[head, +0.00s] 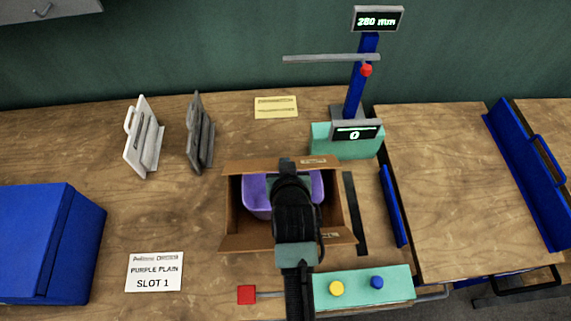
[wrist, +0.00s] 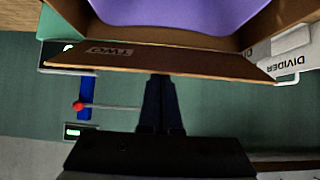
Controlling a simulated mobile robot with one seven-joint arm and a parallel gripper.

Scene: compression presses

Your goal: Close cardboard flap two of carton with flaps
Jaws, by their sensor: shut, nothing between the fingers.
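The brown carton (head: 229,205) stands open on the wooden table, with a purple object (head: 256,196) inside. Its far flap (head: 255,165) and near flap (head: 250,243) both stand out from the opening. In the wrist view, the flap marked TWO (wrist: 200,59) is the far one, folded outward. My gripper (head: 286,163) reaches over the carton from the near side and hides part of it. Its dark fingers (wrist: 158,80) are shut and empty, at the outer edge of flap two. The fingertips are hidden by the flap, and I cannot tell whether they touch it.
A press with a blue column (head: 356,88) stands behind the carton to the right. Two dividers, white (head: 142,140) and grey (head: 200,135), stand at the left. A teal button panel (head: 360,287) lies in front. A blue box (head: 45,240) sits far left.

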